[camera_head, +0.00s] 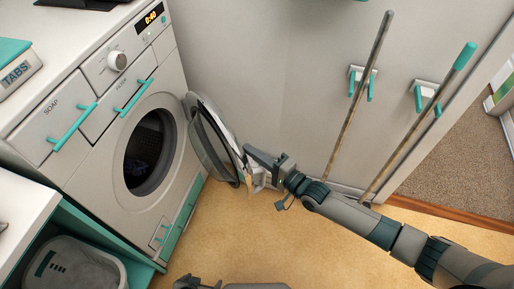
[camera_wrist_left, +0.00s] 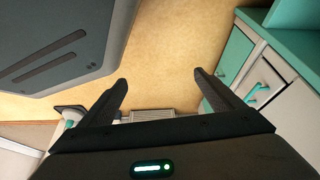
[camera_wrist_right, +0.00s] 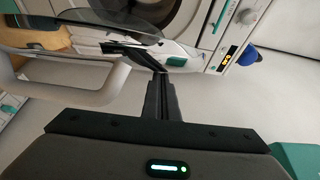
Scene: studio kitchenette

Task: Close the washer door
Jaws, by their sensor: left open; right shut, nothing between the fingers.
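The washer (camera_head: 165,80) stands at the left with its round drum opening (camera_head: 150,150) exposed and dark cloth inside. Its door (camera_head: 212,140) stands swung open to the right of the opening. My right gripper (camera_head: 252,155) is shut and empty at the door's outer right side; whether it touches the door is unclear. The right wrist view shows its closed fingers (camera_wrist_right: 160,82) beside the door's pale frame (camera_wrist_right: 95,85), with the washer (camera_wrist_right: 195,25) beyond. My left gripper (camera_wrist_left: 158,80) is open and empty over the floor; only a bit of it (camera_head: 190,284) shows at the head view's bottom edge.
Two long-handled tools (camera_head: 360,90) (camera_head: 425,120) hang on the wall behind my right arm. A basket (camera_head: 70,265) sits under the counter at lower left. A box marked TABS (camera_head: 15,72) stands on the counter. The floor (camera_head: 230,235) before the washer is clear.

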